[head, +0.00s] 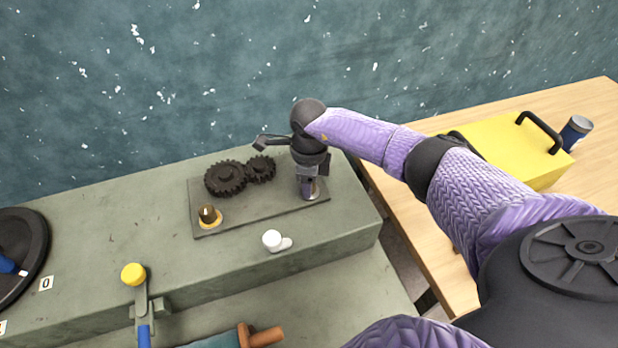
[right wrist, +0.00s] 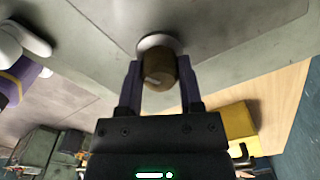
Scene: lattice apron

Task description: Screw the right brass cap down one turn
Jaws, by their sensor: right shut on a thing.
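The right brass cap (right wrist: 158,72) shows in the right wrist view, brown with a light line on its top, seated in a pale ring (right wrist: 160,42). My right gripper (right wrist: 158,80) is shut on it, one finger on each side. In the head view my right gripper (head: 308,190) points down at the right end of the dark plate (head: 250,213) and hides most of this cap. The left brass cap (head: 208,214) stands on the plate's front left in a yellowish ring. My left gripper is not in view.
Two dark gears (head: 225,178) sit on the plate left of my right gripper. A white knob (head: 272,239) stands in front of the plate. A yellow-topped lever (head: 134,275) is at front left. A yellow box (head: 515,150) and a blue can (head: 576,132) stand on the wooden table.

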